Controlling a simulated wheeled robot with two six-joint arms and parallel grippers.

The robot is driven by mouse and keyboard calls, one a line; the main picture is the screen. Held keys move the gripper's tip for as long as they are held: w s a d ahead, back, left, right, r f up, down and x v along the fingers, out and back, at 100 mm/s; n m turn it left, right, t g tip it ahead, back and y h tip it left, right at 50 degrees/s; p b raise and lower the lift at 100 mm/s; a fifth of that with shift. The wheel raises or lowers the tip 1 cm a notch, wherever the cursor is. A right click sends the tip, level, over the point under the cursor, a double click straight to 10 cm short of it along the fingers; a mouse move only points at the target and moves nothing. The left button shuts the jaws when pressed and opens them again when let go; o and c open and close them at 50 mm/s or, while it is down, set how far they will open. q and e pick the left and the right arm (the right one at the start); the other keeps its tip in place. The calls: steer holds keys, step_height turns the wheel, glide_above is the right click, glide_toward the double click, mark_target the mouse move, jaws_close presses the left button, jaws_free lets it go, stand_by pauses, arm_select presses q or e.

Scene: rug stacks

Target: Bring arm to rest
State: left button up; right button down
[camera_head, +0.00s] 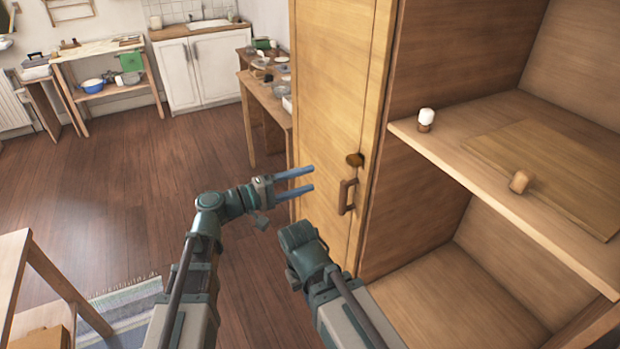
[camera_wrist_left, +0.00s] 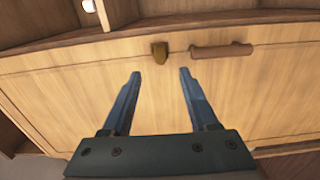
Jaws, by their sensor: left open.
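My left gripper (camera_head: 309,180) is open and empty in the head view, its two blue fingers pointing right toward the wooden cabinet door (camera_head: 335,110). In the left wrist view the open fingers (camera_wrist_left: 160,80) are spread in front of the door face (camera_wrist_left: 240,90), with the wooden handle (camera_wrist_left: 221,50) and a small brown latch (camera_wrist_left: 160,52) beyond them. In the head view the handle (camera_head: 347,197) is right of the fingertips, apart from them. My right arm (camera_head: 325,290) comes up from the bottom middle; its fingers are not visible.
The open cabinet shelf (camera_head: 450,150) at right holds a white-topped small jar (camera_head: 426,118), a wooden board (camera_head: 560,170) and a small wooden piece (camera_head: 519,181). A wooden table (camera_head: 268,100) stands behind the gripper. A wooden frame (camera_head: 20,270) is at lower left. The floor (camera_head: 130,200) between is clear.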

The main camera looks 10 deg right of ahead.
stand_by(0.3)
arm_select(q)
steer(key=s+a+f+m+g+y, duration=0.2)
steer(key=s+a+f+y, duration=0.3)
steer(key=f, duration=0.5)
steer(key=s+a+f+m+g+y, duration=0.2)
steer(key=s+a+f+y, duration=0.2)
steer(key=a+f+y, duration=0.4)
steer(key=s+a+f+g+y, duration=0.1)
steer(key=s+a+f+y, duration=0.25)
steer(key=a, duration=0.65)
steer(key=s+d+r+m+y+p, duration=0.1)
steer(key=s+d+r+p, duration=0.1)
steer(key=d, duration=0.3)
steer(key=s+d+r+m+g+y+p, duration=0.1)
steer(key=s+d+r+m+p, duration=0.1)
steer(key=d, duration=0.3)
steer(key=shift+s+d+r+m+g+p, duration=0.3)
steer(key=shift+s+p, duration=0.2)
steer(key=shift+s, duration=0.35)
